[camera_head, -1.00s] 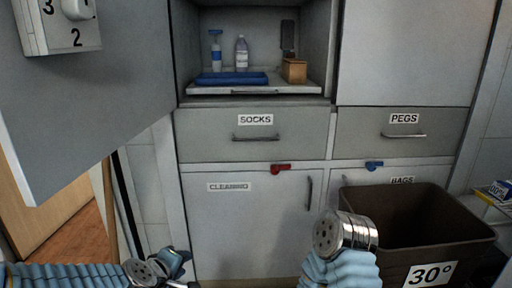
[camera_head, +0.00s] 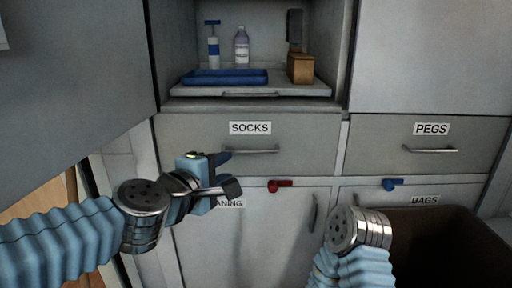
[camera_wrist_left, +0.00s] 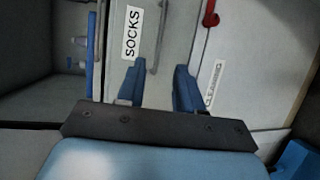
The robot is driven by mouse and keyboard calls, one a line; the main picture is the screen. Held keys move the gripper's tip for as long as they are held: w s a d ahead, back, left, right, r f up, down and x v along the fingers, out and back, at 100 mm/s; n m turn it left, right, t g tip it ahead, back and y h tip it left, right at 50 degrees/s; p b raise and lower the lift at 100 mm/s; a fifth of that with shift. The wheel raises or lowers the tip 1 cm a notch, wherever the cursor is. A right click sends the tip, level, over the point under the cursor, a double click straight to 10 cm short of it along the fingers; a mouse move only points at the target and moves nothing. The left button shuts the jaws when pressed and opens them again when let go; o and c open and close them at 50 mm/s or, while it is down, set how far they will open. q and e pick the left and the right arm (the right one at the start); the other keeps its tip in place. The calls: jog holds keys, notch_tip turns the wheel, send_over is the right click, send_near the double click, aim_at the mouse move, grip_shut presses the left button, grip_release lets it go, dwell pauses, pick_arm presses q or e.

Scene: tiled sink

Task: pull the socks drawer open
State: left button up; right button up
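The socks drawer (camera_head: 310,140) is a grey front with a "SOCKS" label and a horizontal bar handle (camera_head: 250,150); it looks closed. My left gripper (camera_head: 228,172) is just below and left of that handle, in front of the drawer's lower edge. In the left wrist view the fingers (camera_wrist_left: 158,85) are apart with nothing between them. The handle also shows there (camera_wrist_left: 161,38), beyond the fingertips and apart from them. Of my right arm only a wrist segment shows at lower right; its gripper is not seen.
A red latch (camera_head: 280,185) sits below the drawer and a blue latch (camera_head: 392,184) below the pegs drawer (camera_head: 470,152). A brown bin (camera_head: 455,240) stands at lower right. An open niche above holds a blue tray (camera_head: 225,77), bottles and a wooden box (camera_head: 300,68).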

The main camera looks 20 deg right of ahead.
aim_at(251, 152)
pick_arm(q)
jog(key=x, duration=1.3)
jog(key=shift+w+d, duration=0.2)
jog(key=shift+w, duration=0.05)
grip_shut()
jog(key=shift+f, duration=0.1)
dwell(0.7)
